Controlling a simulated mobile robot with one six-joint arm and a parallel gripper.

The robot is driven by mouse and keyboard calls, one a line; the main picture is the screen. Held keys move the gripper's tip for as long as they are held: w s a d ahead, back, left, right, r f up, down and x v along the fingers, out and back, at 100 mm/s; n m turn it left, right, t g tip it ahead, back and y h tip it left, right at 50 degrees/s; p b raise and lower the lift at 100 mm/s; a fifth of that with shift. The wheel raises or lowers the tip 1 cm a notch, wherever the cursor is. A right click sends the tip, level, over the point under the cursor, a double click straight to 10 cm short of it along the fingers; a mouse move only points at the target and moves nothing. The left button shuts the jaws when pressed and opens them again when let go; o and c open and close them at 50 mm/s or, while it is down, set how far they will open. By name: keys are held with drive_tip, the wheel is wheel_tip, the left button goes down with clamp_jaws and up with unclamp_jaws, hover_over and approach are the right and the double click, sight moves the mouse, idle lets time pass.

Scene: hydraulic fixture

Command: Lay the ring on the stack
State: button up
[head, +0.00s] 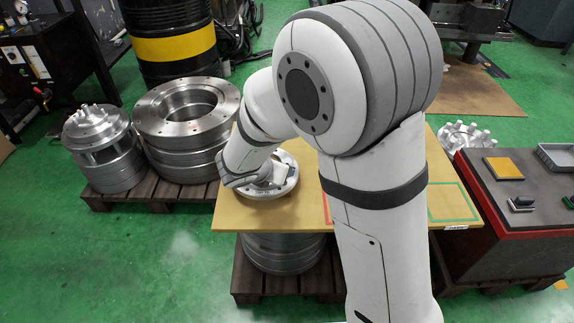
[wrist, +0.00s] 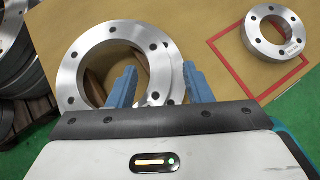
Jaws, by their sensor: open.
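In the wrist view a wide flat metal ring (wrist: 72,78) with bolt holes lies on the tan tabletop. A second metal edge (wrist: 172,78) shows at its right side, as if another ring sits under it, slightly offset; my gripper partly hides this. My gripper (wrist: 160,72) is open, its left blue finger over the ring's hole and its right finger beyond the outer edge. I cannot tell whether they touch it. The head view shows the ring (head: 286,188) under my wrist.
The tan tabletop (head: 240,217) has a green outlined square (head: 453,202), empty, at its right. Large metal flanges (head: 188,105) stand on a pallet to the left. A dark-topped bench (head: 500,215) with small items stands to the right. My arm hides the table's middle.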

drive_tip(key=p+v, duration=0.2)
drive_tip(key=v, duration=0.6)
drive_tip(key=s+d+r+m+g, duration=0.2)
drive_tip(key=s+d+m+g, duration=0.15)
drive_tip(key=d+m, duration=0.4)
drive_tip(key=s+d+r+m+g, duration=0.1)
drive_tip(key=s+d+m+g, duration=0.1)
drive_tip(key=s+d+m, duration=0.4)
drive_tip(key=s+d+r+m+g+y, duration=0.1)
drive_tip(key=s+d+m+y, duration=0.3)
drive_tip(key=m, duration=1.2)
drive_tip(key=s+r, duration=0.1)
drive_tip(key=s, duration=0.1)
drive_tip(key=shift+s+d+y, duration=0.25)
drive_tip(key=shift+s+y, duration=0.05)
drive_tip(key=shift+y, duration=0.1)
